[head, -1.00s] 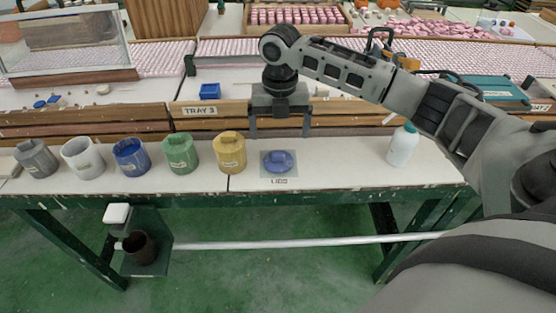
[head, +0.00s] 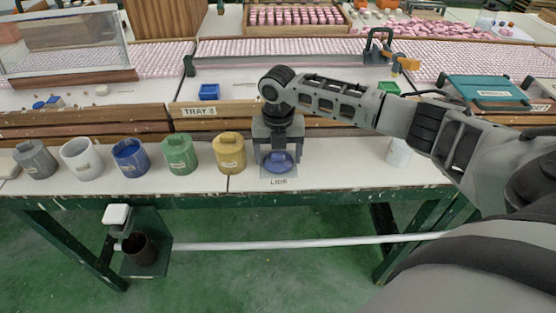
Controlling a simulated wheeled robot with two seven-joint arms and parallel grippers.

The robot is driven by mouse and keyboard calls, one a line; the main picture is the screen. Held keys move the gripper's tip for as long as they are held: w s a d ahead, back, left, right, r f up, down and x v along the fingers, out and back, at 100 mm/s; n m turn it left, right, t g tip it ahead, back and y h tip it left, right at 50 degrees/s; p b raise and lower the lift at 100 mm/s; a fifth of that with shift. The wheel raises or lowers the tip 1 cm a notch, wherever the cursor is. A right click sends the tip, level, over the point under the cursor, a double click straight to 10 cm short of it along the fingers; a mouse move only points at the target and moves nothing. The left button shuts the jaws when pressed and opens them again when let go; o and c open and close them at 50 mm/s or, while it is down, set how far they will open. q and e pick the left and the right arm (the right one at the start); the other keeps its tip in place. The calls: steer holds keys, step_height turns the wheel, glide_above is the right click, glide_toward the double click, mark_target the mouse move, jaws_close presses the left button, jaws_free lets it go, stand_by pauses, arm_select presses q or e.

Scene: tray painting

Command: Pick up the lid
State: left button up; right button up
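The blue lid (head: 278,166) lies on the grey square marked LIDS (head: 290,181) at the front of the bench. My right gripper (head: 278,160) points down over the lid, with one finger on each side of its knob. The fingers look apart; whether they touch the knob is too small to tell. The open blue pot (head: 131,158) stands to the left in the row of pots. My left gripper is not in view.
Grey (head: 37,160), white (head: 83,159), green (head: 180,155) and yellow (head: 230,154) pots stand left of the lid. A white bottle (head: 399,153) stands to the right, partly behind my arm. Wooden tray edges (head: 200,112) rise behind.

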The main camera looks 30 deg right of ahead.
steer(key=c, duration=0.6)
